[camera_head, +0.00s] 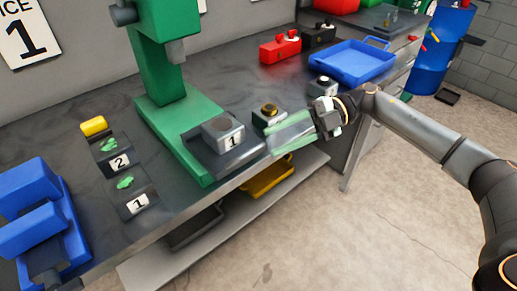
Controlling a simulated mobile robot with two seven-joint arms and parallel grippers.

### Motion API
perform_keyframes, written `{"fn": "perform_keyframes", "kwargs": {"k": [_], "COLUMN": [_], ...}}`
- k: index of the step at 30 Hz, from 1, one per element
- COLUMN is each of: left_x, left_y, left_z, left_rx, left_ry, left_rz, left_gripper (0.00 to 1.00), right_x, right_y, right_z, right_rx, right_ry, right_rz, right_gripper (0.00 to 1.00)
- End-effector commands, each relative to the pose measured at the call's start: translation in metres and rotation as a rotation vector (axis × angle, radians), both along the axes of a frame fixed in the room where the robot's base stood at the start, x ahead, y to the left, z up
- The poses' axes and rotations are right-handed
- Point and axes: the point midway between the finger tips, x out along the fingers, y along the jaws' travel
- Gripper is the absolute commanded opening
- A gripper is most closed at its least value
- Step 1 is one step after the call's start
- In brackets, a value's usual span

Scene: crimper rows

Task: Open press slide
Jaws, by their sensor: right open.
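The green press (165,60) stands on the workbench at upper left centre, on a green base. In front of its column, a dark plate, seemingly the press slide (243,153), carries a grey block labelled 1 (222,131). A pale, translucent green piece (290,134) lies between the plate and my right gripper; I cannot tell what it belongs to. My right gripper (323,118) is open at the bench's front edge, right of the slide. I cannot tell whether it touches the pale piece. My left gripper is not in view.
A box with a yellowish button (269,115) and another button box (322,86) stand near my right gripper. A blue tray (352,62) and red item (281,47) are behind. A blue vise (35,215) and labelled dark plates (137,201) are left. The floor in front is open.

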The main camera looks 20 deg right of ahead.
Motion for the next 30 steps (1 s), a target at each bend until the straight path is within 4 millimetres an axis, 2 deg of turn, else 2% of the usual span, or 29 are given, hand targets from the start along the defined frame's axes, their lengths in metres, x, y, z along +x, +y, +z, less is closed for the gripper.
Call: {"fn": "perform_keyframes", "kwargs": {"k": [3,10,30], "left_x": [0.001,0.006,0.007], "left_y": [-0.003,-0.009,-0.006], "left_z": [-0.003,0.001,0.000], "left_rx": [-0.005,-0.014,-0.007], "left_ry": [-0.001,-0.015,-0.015], "left_rz": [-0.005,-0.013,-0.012], "left_gripper": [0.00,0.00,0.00], "right_x": [0.001,0.001,0.001], "right_y": [-0.025,-0.051,-0.055], "right_z": [0.004,0.011,0.012], "right_rx": [-0.001,0.000,0.001], "right_ry": [0.000,0.001,0.001], "right_rz": [-0.004,-0.002,0.001], "right_gripper": [0.45,0.45,0.45]}}
